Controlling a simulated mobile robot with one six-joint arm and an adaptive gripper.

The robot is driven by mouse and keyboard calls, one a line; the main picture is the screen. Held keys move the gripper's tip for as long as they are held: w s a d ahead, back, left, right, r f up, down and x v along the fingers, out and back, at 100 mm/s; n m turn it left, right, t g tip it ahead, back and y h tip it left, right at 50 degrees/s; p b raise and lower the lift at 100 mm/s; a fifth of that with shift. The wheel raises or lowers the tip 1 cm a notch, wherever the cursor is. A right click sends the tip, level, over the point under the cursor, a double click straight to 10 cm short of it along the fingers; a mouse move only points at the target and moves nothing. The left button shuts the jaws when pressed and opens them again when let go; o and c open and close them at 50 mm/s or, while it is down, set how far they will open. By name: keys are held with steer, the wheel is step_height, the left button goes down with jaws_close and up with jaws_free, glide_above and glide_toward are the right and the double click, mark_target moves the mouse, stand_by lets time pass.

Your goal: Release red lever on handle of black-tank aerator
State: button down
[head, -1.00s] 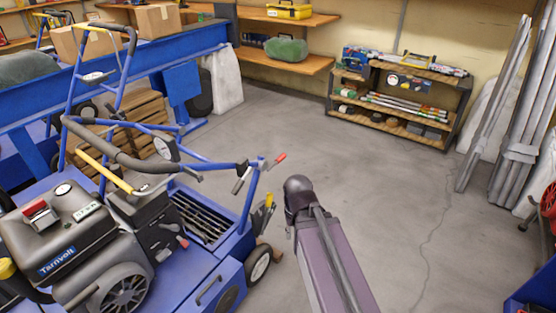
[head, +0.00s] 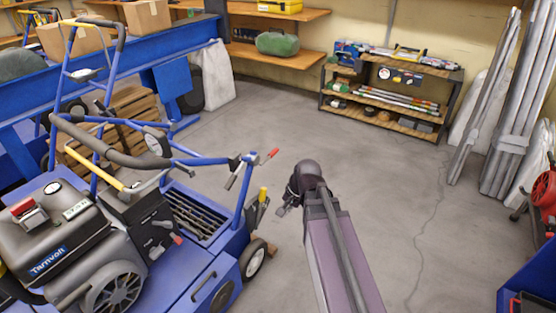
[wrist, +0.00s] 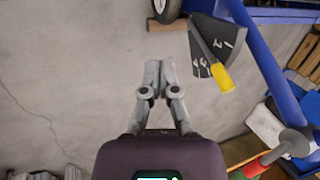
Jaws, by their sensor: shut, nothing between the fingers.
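The black-tank aerator (head: 55,235) stands at the left in the head view, with a blue frame and a black tank marked "Tarnvolt". A lever with a red grip (head: 272,154) sticks out at the right end of its handle bar. What looks like this red grip (wrist: 272,156) shows at the lower right of the wrist view, partly cut off. My gripper (head: 284,209) is right of and below the red lever in the head view, apart from it. In the wrist view my gripper (wrist: 159,64) is shut and empty, its fingertips over bare floor.
A yellow-handled part (head: 263,195) on a dark plate sits beside the aerator's upright, close to my gripper. A wheel (head: 254,262) stands below. A shelf (head: 385,105) is at the back, metal lengths (head: 510,120) lean at the right. The floor between is clear.

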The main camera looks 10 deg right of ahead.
mark_target(269, 157)
steer(key=w+d+r+m+t+y, duration=0.2)
steer(key=w+m, duration=0.4)
steer(key=m, duration=0.3)
steer(key=w+d+r+m+t+y+b, duration=0.1)
steer(key=w+d+r+m+t+y, duration=0.2)
steer(key=w+d+m, duration=0.4)
steer(key=r+m+t, duration=0.1)
steer(key=m, duration=0.2)
steer(key=shift+w+r+t, duration=0.2)
steer(key=shift+r+t, duration=0.1)
steer(key=shift+w+f+b, duration=0.1)
steer(key=shift+b, duration=0.2)
steer(key=b+x, duration=0.5)
steer(key=x, duration=0.5)
steer(key=shift+w+a+r+p, duration=0.1)
steer(key=shift+a+r+p, duration=0.05)
steer(key=shift+r+p, duration=0.9)
steer(key=shift+w+a+r+p, duration=0.1)
steer(key=shift+r+p, duration=0.9)
steer(key=shift+r, duration=0.05)
steer(key=shift+a, duration=0.15)
